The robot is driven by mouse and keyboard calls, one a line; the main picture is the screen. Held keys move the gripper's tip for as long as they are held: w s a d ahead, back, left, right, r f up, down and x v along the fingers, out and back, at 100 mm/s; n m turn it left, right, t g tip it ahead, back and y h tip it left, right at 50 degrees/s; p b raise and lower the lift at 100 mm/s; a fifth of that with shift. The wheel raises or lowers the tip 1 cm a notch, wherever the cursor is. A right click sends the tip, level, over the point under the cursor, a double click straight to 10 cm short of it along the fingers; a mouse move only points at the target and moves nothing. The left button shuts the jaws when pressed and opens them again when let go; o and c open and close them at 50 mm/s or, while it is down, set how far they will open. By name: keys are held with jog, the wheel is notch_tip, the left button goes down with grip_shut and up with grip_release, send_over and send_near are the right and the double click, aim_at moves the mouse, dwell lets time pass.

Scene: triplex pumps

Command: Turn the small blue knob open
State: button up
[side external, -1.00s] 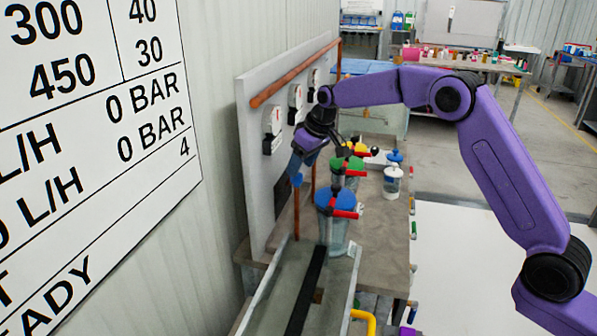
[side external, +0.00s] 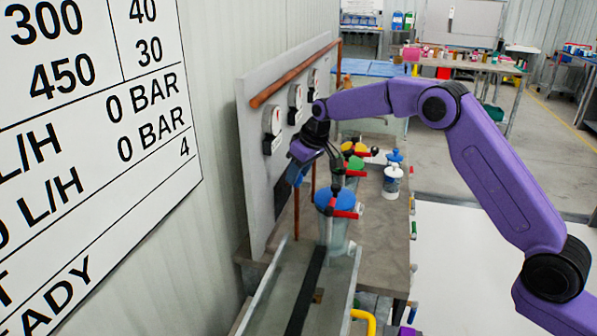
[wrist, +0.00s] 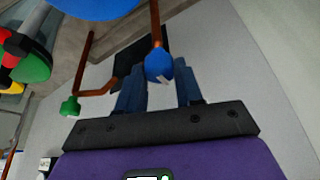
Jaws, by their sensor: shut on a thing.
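The small blue knob (wrist: 158,65) sits at the end of a copper pipe (wrist: 156,22) in the wrist view. It is between the tips of my gripper's (wrist: 160,74) two dark blue fingers, which are shut on it. A small light mark shows on the knob's lower edge. In the side view my gripper (side external: 292,176) is at the grey panel, above and left of the blue-lidded clear vessel (side external: 335,198). There the fingers and wrist mostly hide the knob.
A green knob (wrist: 70,106) on another copper pipe is to the left in the wrist view. The side view shows red-handled valves, a white-and-blue bottle (side external: 392,181) on the bench, and gauges (side external: 272,125) on the panel. A metal channel lies in front.

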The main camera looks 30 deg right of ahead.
jog(key=m+h, duration=0.1)
jog(key=m, duration=0.3)
jog(key=shift+a+m+h, duration=0.2)
jog(key=shift+m+h, duration=0.1)
jog(key=shift+h, duration=0.1)
jog(key=m+h, duration=0.2)
jog(key=m, duration=0.3)
jog(key=shift+m, duration=0.3)
jog(key=shift+a, duration=0.1)
jog(key=o, duration=1)
jog(key=shift+r, duration=0.1)
jog(key=v, duration=1.7)
jog(key=shift+w+a+r, duration=0.15)
jog(key=shift+w+a, duration=0.05)
jog(key=shift+a, duration=0.05)
